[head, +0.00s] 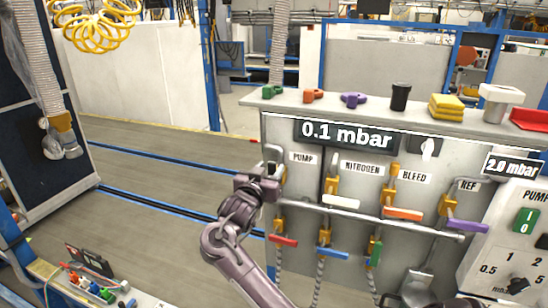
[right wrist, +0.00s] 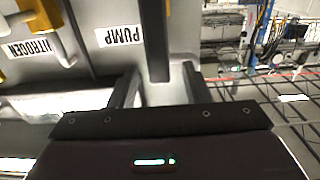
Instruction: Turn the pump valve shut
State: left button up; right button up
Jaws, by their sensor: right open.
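The pump valve stands under the PUMP label (head: 303,158) at the left end of the grey panel. Most of it is hidden behind my right gripper (head: 270,176) in the head view; a grey pipe bend (head: 273,151) shows just above. In the right wrist view my right gripper (right wrist: 158,88) is open, with its fingers apart. A dark upright bar (right wrist: 156,40) shows between and beyond the fingers, beside the upside-down PUMP label (right wrist: 123,37). I cannot tell whether it is the valve's handle or whether a finger touches it. The display (head: 346,135) reads 0.1 mbar. My left gripper is out of view.
Right of the pump valve are the nitrogen valve's white handle (head: 341,202), the bleed valve's orange handle (head: 403,213) and the ref valve's purple handle (head: 467,227). Red (head: 284,240), blue (head: 333,253) and green (head: 375,253) handles sit lower. Open floor (head: 160,200) lies left.

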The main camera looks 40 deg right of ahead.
jog(key=p+x, duration=0.1)
jog(key=x, duration=0.3)
jog(key=shift+d+f, duration=0.1)
grip_shut()
